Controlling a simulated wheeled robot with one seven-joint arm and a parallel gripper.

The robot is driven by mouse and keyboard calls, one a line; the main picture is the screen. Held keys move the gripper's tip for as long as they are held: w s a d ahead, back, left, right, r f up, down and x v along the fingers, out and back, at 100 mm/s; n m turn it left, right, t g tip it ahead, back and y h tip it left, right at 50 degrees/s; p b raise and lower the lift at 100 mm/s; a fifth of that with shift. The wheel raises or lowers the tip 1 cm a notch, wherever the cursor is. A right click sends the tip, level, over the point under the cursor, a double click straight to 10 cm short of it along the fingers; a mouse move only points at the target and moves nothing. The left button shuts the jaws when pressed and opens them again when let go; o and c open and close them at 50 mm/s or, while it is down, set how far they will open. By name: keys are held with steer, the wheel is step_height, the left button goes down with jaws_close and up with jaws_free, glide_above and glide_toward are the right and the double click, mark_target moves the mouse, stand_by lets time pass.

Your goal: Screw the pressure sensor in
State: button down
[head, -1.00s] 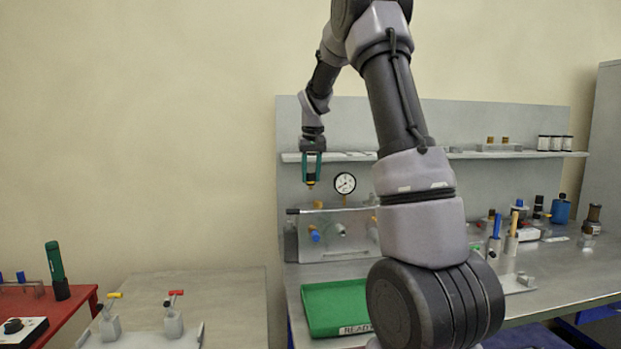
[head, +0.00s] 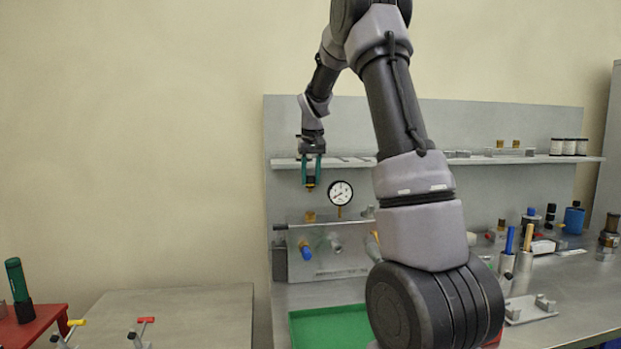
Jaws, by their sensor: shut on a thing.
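My gripper (head: 310,181) points straight down and is shut on a small dark sensor with a brass lower end (head: 310,187). It holds the sensor upright in the air, in front of the grey back panel and above the manifold block (head: 338,262). A brass port (head: 310,216) stands on the block's top edge, almost straight below the sensor, with a visible gap between them. A round white pressure gauge (head: 340,194) stands on the block to the right of the port. My arm hides the block's right end.
A shelf (head: 465,160) runs along the back panel behind my gripper. A blue knob (head: 306,252) sticks out of the block's front. A green tray (head: 332,325) lies below. Bottles and tools, including a blue container (head: 574,219), stand at the right.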

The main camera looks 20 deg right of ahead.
mark_target(311, 187)
steer(key=shift+f, duration=2.85)
steer(key=shift+f, duration=1.1)
steer(key=m, duration=0.3)
steer(key=shift+a+h, duration=0.25)
steer(key=shift+h, duration=0.15)
steer(key=m+g, duration=0.1)
steer(key=m, duration=0.3)
steer(key=shift+w+h, duration=0.15)
steer(key=shift+h, duration=0.15)
steer(key=shift+m, duration=0.6)
